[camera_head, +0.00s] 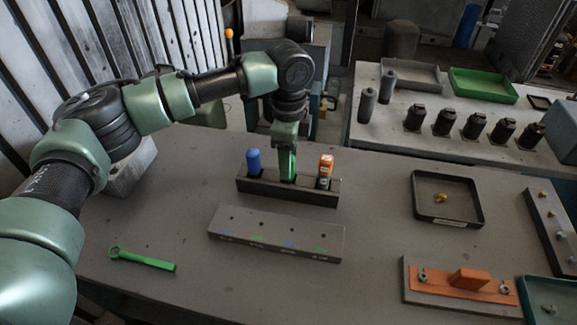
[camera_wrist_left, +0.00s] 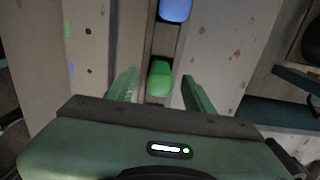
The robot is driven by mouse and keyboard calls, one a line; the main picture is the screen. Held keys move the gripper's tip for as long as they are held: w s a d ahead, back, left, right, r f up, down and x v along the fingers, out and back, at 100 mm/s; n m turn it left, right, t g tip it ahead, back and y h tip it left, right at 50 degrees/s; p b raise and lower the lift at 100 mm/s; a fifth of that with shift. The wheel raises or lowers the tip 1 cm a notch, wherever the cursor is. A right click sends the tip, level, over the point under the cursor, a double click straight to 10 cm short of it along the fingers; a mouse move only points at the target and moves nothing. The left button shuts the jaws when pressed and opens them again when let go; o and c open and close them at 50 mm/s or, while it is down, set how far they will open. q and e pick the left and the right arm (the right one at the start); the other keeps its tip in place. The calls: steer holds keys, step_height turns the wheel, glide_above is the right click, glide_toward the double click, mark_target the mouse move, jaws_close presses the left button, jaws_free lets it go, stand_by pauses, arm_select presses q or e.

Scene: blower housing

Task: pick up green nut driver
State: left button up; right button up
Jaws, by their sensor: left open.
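The green nut driver (camera_wrist_left: 160,78) stands in the dark rack (camera_head: 260,190) between a blue driver (camera_head: 253,161) and an orange-and-white driver (camera_head: 325,170). My left gripper (camera_head: 288,168) is above the middle of the rack and points down, largely hiding the green driver in the head view. In the left wrist view my left gripper (camera_wrist_left: 160,92) is open, with one finger on each side of the green handle and gaps between. The blue driver also shows in the left wrist view (camera_wrist_left: 175,9). My right gripper is in neither view.
A grey block with holes and coloured marks (camera_head: 275,235) lies in front of the rack. A green wrench (camera_head: 142,260) lies at left. A dark tray (camera_head: 447,198) and an orange part on a plate (camera_head: 467,281) are at right. Table between the wrench and block is clear.

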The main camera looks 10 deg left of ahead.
arm_select(q)
steer(key=shift+f, duration=0.6)
jaws_close()
steer(key=shift+r, duration=0.15)
step_height(320, 180, up, 20)
steer(key=b, duration=0.1)
stand_by(0.3)
